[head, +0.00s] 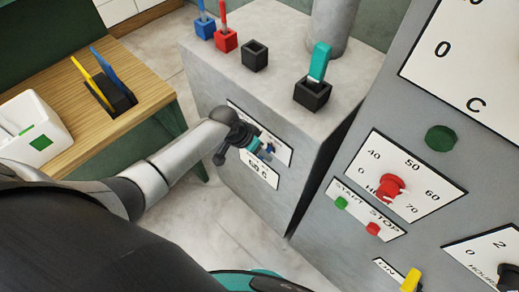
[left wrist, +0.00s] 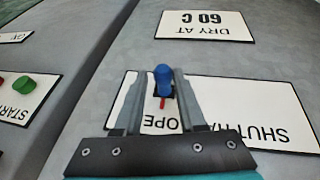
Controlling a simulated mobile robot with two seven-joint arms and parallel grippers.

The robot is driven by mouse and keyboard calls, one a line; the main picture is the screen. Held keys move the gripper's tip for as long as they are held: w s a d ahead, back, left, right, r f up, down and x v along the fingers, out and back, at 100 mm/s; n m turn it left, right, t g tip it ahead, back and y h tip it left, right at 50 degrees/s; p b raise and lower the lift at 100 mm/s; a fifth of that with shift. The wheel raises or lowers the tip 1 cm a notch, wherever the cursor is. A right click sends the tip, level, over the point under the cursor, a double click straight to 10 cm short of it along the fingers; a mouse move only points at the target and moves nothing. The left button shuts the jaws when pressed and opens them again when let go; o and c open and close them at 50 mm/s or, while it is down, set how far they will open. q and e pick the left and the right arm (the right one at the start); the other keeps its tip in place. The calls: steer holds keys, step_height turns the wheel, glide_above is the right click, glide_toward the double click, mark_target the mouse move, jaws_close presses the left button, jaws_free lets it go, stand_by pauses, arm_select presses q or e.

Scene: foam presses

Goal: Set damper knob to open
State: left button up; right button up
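The damper knob is a small blue handle with a red pointer, and shows in the left wrist view (left wrist: 163,80). It sits in a dark slot on a white label plate (left wrist: 250,110) that appears upside down there. "SHUT", part of "HALF" and "OPE" can be read; the red pointer is at the "OPE" lettering. My left gripper (left wrist: 161,72) has its two fingers apart, one on each side of the knob, with a small gap visible at the left. In the head view my left gripper (head: 262,150) is at the grey box's front face. My right gripper is not seen.
A "DRY AT 60 C" plate (head: 260,170) is below the label. Colored handles in sockets, such as the teal one (head: 320,62), stand on the grey box (head: 245,195). A control panel with a red knob (head: 391,187) is at right, a wooden table (head: 150,92) at left.

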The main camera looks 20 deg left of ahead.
arm_select(q)
steer(key=o, duration=0.3)
steer(key=shift+d, duration=0.15)
steer(key=shift+o, duration=0.2)
steer(key=shift+r, duration=0.1)
steer(key=p+v, duration=0.2)
steer(key=v, duration=1.3)
steer(key=shift+p, duration=0.3)
